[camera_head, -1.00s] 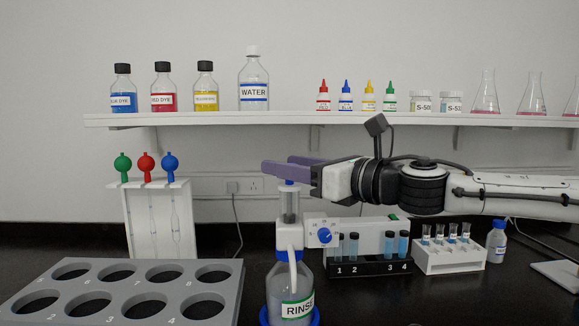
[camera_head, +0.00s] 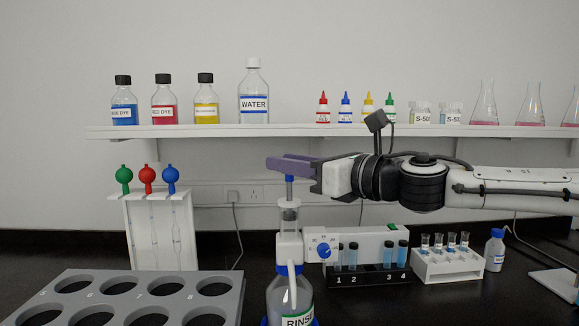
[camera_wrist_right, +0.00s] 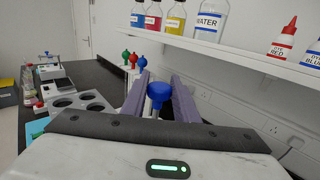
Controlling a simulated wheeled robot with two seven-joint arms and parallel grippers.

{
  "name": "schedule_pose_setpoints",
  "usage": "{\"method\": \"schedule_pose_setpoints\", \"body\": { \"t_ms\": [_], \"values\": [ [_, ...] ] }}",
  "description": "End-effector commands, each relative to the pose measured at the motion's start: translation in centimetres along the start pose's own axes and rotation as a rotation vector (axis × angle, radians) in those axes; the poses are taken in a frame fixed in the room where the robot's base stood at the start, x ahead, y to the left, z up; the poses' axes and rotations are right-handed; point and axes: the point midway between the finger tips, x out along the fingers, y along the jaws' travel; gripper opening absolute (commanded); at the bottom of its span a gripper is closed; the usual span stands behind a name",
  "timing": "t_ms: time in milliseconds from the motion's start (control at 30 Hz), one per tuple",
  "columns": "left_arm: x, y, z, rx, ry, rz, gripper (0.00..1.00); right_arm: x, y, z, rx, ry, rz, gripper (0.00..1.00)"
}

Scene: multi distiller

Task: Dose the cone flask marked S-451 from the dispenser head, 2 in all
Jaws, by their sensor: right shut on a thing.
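The plunger stem stands up out of the clear cylinder. Several cone flasks (camera_head: 485,110) with pink liquid stand on the shelf at right; no S-451 mark is readable on them. My left gripper is not in view.
A grey rack (camera_head: 236,290) with empty round holes lies at front left. A white pipette stand (camera_head: 130,225) is behind it. A black tube rack (camera_head: 368,280) and a white vial rack (camera_head: 450,265) stand right of the dispenser. The shelf (camera_head: 200,131) carries dye and water bottles.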

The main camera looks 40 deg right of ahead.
Motion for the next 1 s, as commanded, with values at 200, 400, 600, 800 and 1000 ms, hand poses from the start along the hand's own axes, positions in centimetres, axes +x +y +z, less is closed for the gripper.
{"method": "schedule_pose_setpoints", "body": {
  "t_ms": [200, 400, 600, 800, 1000],
  "values": [
    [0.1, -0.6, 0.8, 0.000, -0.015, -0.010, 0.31, 0.0, 0.0, 0.5, -0.002, -0.002, -0.001, 0.00],
    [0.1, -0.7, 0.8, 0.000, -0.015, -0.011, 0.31, 0.0, 0.0, 0.5, -0.001, -0.003, -0.001, 0.44],
    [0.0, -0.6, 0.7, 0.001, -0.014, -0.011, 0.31, 0.0, 0.0, 0.5, 0.000, -0.002, -0.001, 0.46],
    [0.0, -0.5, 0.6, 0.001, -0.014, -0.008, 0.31, -0.2, 0.0, 0.5, -0.001, -0.002, 0.000, 0.46],
    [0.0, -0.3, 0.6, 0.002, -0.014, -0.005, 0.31, -1.4, 0.0, 0.7, -0.003, -0.004, 0.000, 0.46]
  ]
}}
